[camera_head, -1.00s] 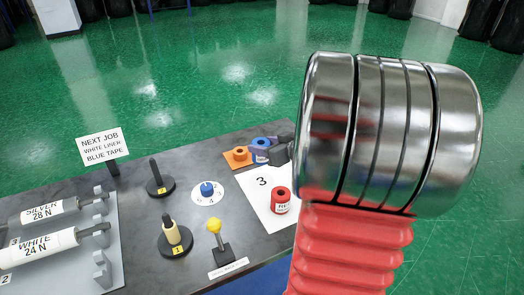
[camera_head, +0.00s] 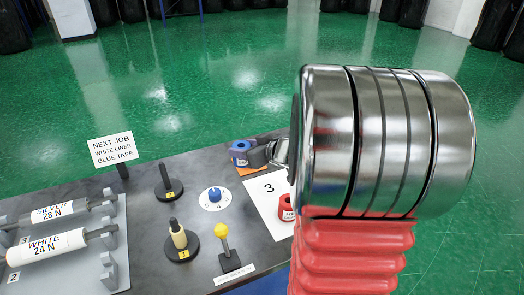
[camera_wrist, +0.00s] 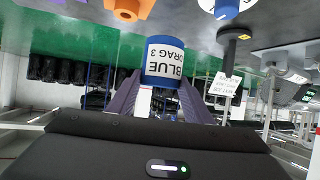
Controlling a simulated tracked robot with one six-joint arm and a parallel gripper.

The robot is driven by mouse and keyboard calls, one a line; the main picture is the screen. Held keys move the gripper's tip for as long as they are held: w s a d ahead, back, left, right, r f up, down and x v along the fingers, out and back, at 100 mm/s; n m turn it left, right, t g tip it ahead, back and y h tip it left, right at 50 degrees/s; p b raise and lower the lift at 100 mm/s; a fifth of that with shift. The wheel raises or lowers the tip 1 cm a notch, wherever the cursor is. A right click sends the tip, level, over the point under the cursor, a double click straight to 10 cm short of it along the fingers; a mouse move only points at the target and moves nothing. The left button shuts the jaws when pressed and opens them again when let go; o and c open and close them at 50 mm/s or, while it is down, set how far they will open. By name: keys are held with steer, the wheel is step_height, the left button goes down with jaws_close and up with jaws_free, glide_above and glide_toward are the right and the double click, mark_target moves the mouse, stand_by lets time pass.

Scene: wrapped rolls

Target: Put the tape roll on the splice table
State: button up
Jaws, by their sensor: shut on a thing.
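No label names the splice table; the dark grey table is the one bench in view near the gripper.
A red roll (camera_head: 287,211) stands on a white sheet marked 3 (camera_head: 265,195). Two black-based posts (camera_head: 167,185), a blue-knobbed dial (camera_head: 214,196) and a yellow-knobbed lever (camera_head: 223,235) stand left of it. White and silver rolls lie on a rack (camera_head: 113,250). A sign (camera_head: 113,149) reads "NEXT JOB WHITE LINER BLUE TAPE".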

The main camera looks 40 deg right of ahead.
steer(key=w+a+r+n+y, duration=0.1)
steer(key=w+a, duration=0.3)
steer(key=a, duration=0.5)
steer(key=w+a+r+n+y, duration=0.1)
steer(key=w+a, duration=0.3)
steer(key=a, duration=0.5)
steer(key=w+a+r+n+y, duration=0.1)
steer(key=w+a, duration=0.3)
steer(key=a, duration=0.4)
steer(key=shift+w+a+r+g+y, duration=0.15)
steer(key=shift+w+a+g+y, duration=0.15)
steer(key=shift+a+y, duration=0.1)
steer(key=shift+a, duration=0.1)
